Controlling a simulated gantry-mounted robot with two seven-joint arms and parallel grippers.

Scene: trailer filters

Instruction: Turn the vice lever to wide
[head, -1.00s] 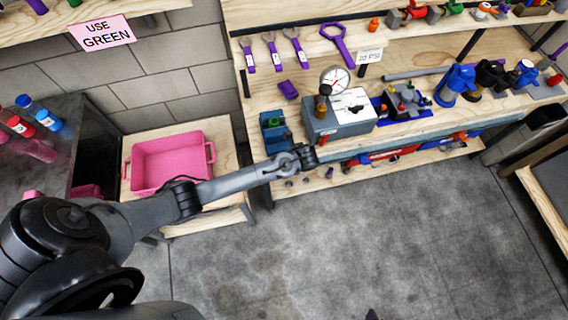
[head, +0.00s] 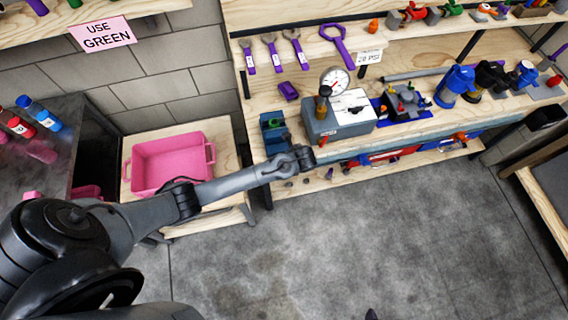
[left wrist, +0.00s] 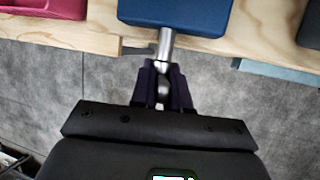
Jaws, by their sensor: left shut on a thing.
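The blue vice (head: 274,131) stands at the front left end of the wooden workbench. In the left wrist view its blue body (left wrist: 178,12) is at the top, with a metal shaft (left wrist: 165,46) coming out toward me. My left gripper (head: 306,158) is at the bench's front edge, just right of and in front of the vice. In the left wrist view my left gripper (left wrist: 162,88) is shut on the vice lever (left wrist: 163,90), a rounded metal piece at the shaft's end. The fingers hide part of the lever. My right gripper is not in view.
A pink tub (head: 170,160) sits on a low wooden table to the left. A grey box with a gauge (head: 338,118) stands right of the vice. Purple wrenches (head: 272,52) hang behind. The concrete floor (head: 340,240) in front is clear.

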